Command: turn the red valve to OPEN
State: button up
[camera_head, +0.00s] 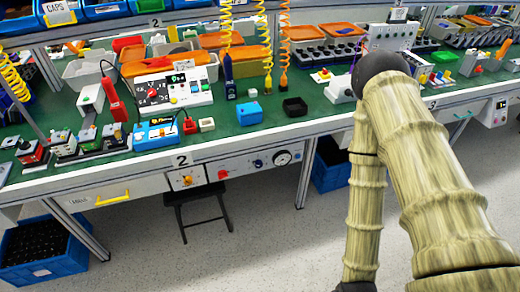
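I cannot tell for certain which part is the red valve. A small red knob (222,174) sits on the white front panel below the bench edge. A dark round dial with red on it (152,93) is on a white control box on the bench. No OPEN mark is readable. My arm (420,160) rises from the lower right, bends at a dark joint near the bench edge, and its forearm runs down to the bottom edge. My gripper is not visible; only a dark part of the arm shows at the bottom.
The green bench top (330,115) is crowded with switch boxes, trays and hanging coiled cords. A black stool (197,200) stands below the panel. Blue crates (70,262) sit on the floor. The grey floor (260,245) in front of the bench is clear.

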aim_at(223, 174)
jog(key=z, duration=0.95)
jog(key=k, duration=0.75)
jog(key=u, duration=1.45)
jog(key=i, duration=0.5)
jog(key=u, duration=0.05)
